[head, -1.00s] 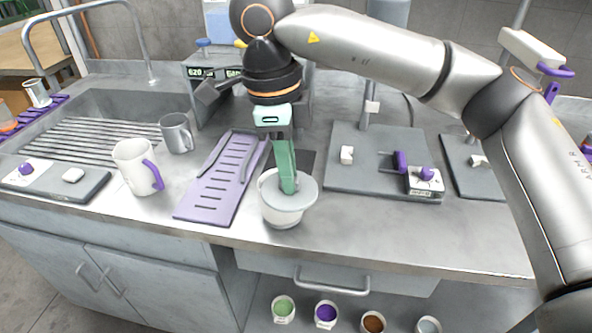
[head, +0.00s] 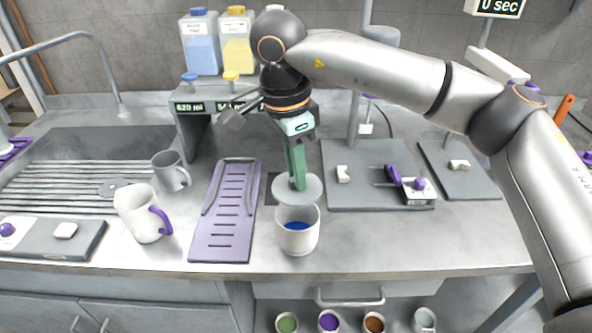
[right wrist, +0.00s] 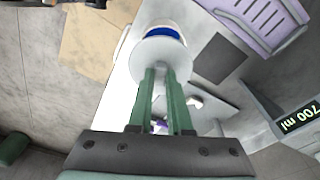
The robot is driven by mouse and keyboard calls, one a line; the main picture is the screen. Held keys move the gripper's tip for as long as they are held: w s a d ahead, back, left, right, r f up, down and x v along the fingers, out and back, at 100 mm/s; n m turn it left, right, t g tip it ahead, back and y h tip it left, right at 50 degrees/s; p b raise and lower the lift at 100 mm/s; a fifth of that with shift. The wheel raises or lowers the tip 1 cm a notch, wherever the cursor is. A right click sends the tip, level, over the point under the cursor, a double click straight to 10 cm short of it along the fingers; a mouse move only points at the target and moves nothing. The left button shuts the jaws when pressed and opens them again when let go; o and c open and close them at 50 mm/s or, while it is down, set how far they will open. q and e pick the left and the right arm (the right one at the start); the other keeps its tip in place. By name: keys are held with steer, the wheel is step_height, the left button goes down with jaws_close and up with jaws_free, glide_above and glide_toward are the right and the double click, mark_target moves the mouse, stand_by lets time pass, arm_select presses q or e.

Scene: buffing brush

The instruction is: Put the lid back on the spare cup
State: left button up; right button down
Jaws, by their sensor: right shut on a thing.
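The spare cup (head: 298,240) is a white cup standing upright near the counter's front edge, with blue contents showing inside. The pale round lid (head: 300,190) is held above the cup's far side, and the cup's near opening is uncovered. My right gripper (head: 298,183) points down with its green fingers shut on the lid. In the right wrist view, the fingers (right wrist: 161,78) meet the grey lid (right wrist: 157,58), and the white cup (right wrist: 163,24) with its blue contents shows past it. My left gripper is not in view.
A purple slotted rack (head: 224,225) lies left of the cup. A white mug (head: 138,222) with a purple handle and a grey mug (head: 168,172) stand farther left. A grey board (head: 345,200) with small devices is at the right.

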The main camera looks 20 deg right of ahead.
mark_target(297, 192)
steer(key=shift+w, duration=0.2)
steer(key=shift+f, duration=0.1)
step_height(297, 192, down, 2)
steer(key=shift+d+f+b, duration=0.1)
steer(key=shift+f+b, duration=0.15)
steer(key=shift+b, duration=0.8)
step_height(297, 192, down, 2)
steer(key=shift+f+b, duration=0.2)
steer(key=shift+b, duration=0.7)
steer(key=shift+f, duration=0.35)
steer(key=shift+f+b, duration=0.25)
steer(key=shift+b, duration=0.1)
